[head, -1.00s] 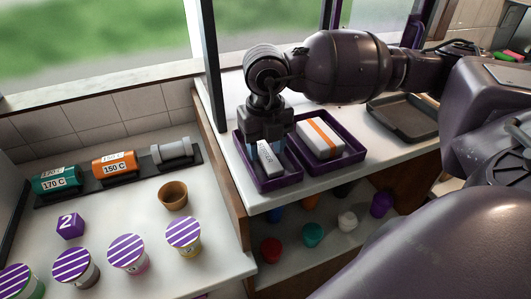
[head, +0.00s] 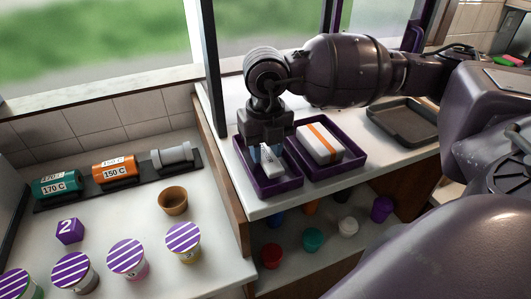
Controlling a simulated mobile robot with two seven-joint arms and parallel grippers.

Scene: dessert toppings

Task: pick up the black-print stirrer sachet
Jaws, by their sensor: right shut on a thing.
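The black-print stirrer sachet (head: 271,164) is a small white packet with dark lettering. It is in the left purple tray (head: 274,191) on the raised counter. My right gripper (head: 268,154) points down over this tray and is shut on the sachet near its upper end. The print is partly hidden by the fingers. I cannot tell whether the sachet still touches the tray floor. My left gripper is not in view.
A second purple tray (head: 345,177) holds a white box with an orange stripe (head: 319,144). A dark empty tray (head: 402,121) lies further right. Striped-lid cups (head: 127,256), a brown cup (head: 173,201) and a purple number cube (head: 69,231) stand on the lower left counter.

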